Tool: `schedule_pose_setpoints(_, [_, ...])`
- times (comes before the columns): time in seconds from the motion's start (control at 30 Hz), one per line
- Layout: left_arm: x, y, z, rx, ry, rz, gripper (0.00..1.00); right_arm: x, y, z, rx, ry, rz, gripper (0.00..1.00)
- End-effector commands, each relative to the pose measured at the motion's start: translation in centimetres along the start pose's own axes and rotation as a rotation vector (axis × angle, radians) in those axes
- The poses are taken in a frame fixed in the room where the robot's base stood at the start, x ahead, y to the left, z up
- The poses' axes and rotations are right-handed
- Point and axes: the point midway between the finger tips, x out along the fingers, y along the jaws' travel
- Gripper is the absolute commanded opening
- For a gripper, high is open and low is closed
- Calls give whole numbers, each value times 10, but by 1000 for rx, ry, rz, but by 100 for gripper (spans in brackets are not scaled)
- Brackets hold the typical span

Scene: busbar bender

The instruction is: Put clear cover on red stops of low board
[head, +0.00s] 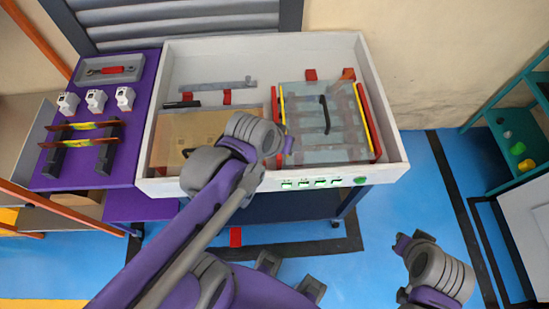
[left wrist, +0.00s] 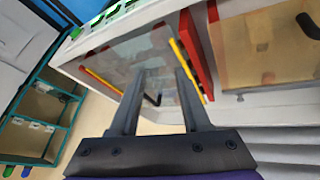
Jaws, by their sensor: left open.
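The clear cover (head: 310,105) is a see-through, bluish-grey panel with a black handle (head: 325,113). It lies in the right half of the white tray, between yellow strips (head: 365,117) and red bars (head: 373,124), over brownish bars. Red blocks (head: 311,74) show at its back edge. My left gripper (head: 288,143) is at the cover's left front side, its fingers mostly hidden by my wrist. In the left wrist view, the open fingers (left wrist: 157,74) point at the cover (left wrist: 135,58), with the handle (left wrist: 152,99) between them in the picture. My right arm is at lower right; its fingertips cannot be made out.
A tan board (head: 190,130) fills the tray's left front, with a grey bar (head: 217,86) on red blocks behind. The white tray (head: 235,46) has raised walls. A purple table (head: 80,165) at left holds white parts and striped bars. A teal shelf (head: 497,128) stands at right.

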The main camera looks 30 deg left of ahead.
Motion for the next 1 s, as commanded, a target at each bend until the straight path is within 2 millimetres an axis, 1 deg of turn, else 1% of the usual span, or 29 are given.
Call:
schedule_pose_setpoints(0.03, [-3,-6,21,67,-10,-22,47,0,0,0,0,0,0,0])
schedule_pose_setpoints(0.1, [-5,-13,41,146,-22,-49,47,0,0,0,0,0,0,0])
schedule_pose_setpoints(0.2, [-7,-21,59,216,-32,-74,47,0,0,0,0,0,0,0])
schedule_pose_setpoints(0.23, [-7,-22,62,228,-34,-79,47,0,0,0,0,0,0,0])
schedule_pose_setpoints(0.33, [-7,-24,66,248,-38,-85,47,0,0,0,0,0,0,0])
schedule_pose_setpoints(1.0, [-7,-24,65,245,-37,-85,47,0,0,0,0,0,0,0])
